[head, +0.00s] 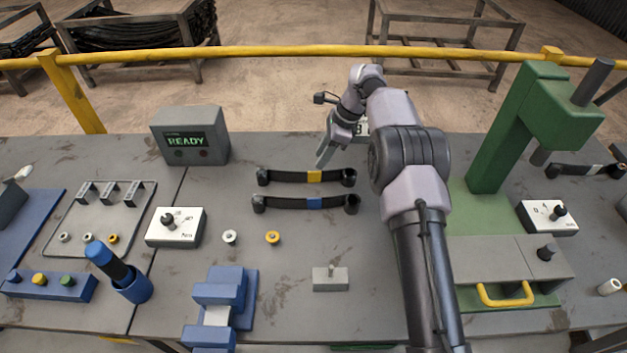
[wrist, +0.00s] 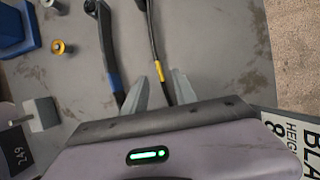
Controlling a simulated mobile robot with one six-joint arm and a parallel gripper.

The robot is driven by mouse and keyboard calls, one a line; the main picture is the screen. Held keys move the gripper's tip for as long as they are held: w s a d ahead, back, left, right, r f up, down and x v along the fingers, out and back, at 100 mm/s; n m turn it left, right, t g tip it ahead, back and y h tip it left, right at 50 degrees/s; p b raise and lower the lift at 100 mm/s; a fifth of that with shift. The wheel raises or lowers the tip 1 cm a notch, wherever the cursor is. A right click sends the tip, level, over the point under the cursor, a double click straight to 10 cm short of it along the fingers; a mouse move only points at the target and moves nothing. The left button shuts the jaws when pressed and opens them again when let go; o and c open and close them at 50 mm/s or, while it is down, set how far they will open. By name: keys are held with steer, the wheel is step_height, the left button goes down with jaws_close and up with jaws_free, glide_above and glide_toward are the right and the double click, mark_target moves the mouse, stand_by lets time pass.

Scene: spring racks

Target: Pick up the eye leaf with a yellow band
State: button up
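The eye leaf with a yellow band is a dark, slightly curved bar with an eye at each end, lying on the grey bench; its yellow band (head: 314,176) also shows in the wrist view (wrist: 158,72). The similar leaf with a blue band (head: 314,202) lies just in front of it, and in the wrist view (wrist: 115,82) it is to the left. My gripper (head: 322,162) is just behind the yellow-banded leaf, near the band. In the wrist view my gripper (wrist: 158,78) is open, with the leaf showing between its fingers. I cannot tell the height gap.
A READY box (head: 190,137) stands at the back left, a green press (head: 500,140) at the right. A blue fixture (head: 222,300), two small bushings (head: 272,237) and a grey block (head: 330,279) sit in front of the leaves. A yellow rail (head: 270,51) runs behind the bench.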

mark_target(315, 172)
steer(key=b+x, duration=0.1)
steer(key=x, duration=0.1)
steer(key=b+x, duration=0.1)
steer(key=x, duration=0.1)
steer(key=b+x, duration=0.1)
steer(key=x, duration=0.2)
steer(key=shift+s+d+f, duration=0.15)
steer(key=shift+d+f, duration=0.05)
steer(key=shift+r, duration=0.2)
jaws_close()
stand_by(0.8)
